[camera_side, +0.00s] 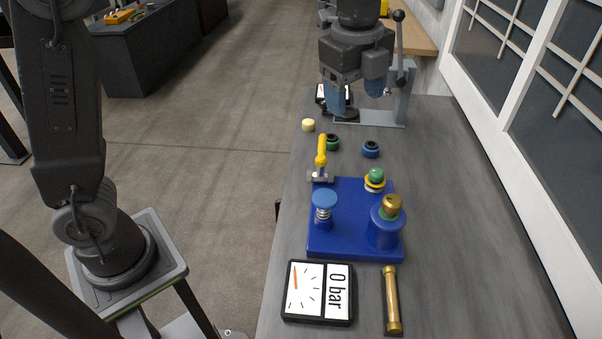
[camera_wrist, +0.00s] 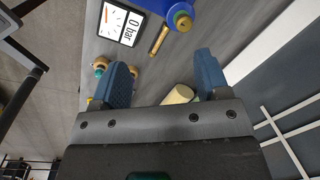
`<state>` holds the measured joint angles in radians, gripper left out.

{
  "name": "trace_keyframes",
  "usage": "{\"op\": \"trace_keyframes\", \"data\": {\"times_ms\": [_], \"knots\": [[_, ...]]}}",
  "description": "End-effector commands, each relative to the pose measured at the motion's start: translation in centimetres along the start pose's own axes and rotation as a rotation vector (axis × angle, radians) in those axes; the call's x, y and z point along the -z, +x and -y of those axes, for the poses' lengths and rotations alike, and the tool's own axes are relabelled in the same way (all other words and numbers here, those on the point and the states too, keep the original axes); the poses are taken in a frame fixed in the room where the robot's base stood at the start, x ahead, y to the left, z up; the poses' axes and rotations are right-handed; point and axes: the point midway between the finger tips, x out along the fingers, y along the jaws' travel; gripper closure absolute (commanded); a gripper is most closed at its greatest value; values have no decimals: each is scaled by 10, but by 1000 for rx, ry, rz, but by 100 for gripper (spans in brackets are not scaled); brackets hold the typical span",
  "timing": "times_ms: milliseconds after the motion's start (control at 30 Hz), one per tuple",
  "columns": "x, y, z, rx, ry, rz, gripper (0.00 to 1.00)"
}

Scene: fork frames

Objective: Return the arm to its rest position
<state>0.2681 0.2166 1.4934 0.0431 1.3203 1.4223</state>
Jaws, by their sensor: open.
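My gripper (camera_side: 355,92) hangs over the far end of the bench, fingers pointing down, beside a grey lever press (camera_side: 398,95). Its two blue fingers are spread apart, and nothing is clearly held between them. In the wrist view my gripper (camera_wrist: 162,68) also shows its fingers wide apart. A cream cylinder (camera_wrist: 178,95) appears between them in that picture, partly hidden by the gripper body. In the side view a small cream cylinder (camera_side: 308,125) stands on the bench, left of and nearer than the gripper.
A blue fixture (camera_side: 345,240) with a blue knob, green ball and brass cap stands mid-bench. A yellow-handled hammer (camera_side: 321,152), green ring (camera_side: 332,142) and blue ring (camera_side: 370,149) lie behind it. A 0 bar gauge (camera_side: 318,291) and brass rod (camera_side: 392,300) lie in front. The right side is clear.

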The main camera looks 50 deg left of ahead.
Motion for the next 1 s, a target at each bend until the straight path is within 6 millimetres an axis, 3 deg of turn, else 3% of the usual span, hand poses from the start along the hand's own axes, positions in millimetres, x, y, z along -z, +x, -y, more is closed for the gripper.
{"op": "trace_keyframes", "data": {"times_ms": [100, 267, 400, 600, 767, 1000], "knots": [[-25, -18, -40, 70, -304, -20, 31], [-50, -25, -95, 153, -715, -67, 31], [-66, -18, -145, 220, -1071, -130, 31], [-76, 5, -199, 286, -1480, -230, 31], [-78, 18, -218, 307, -1645, -279, 31], [-79, 22, -222, 309, -1684, -289, 31]]}}
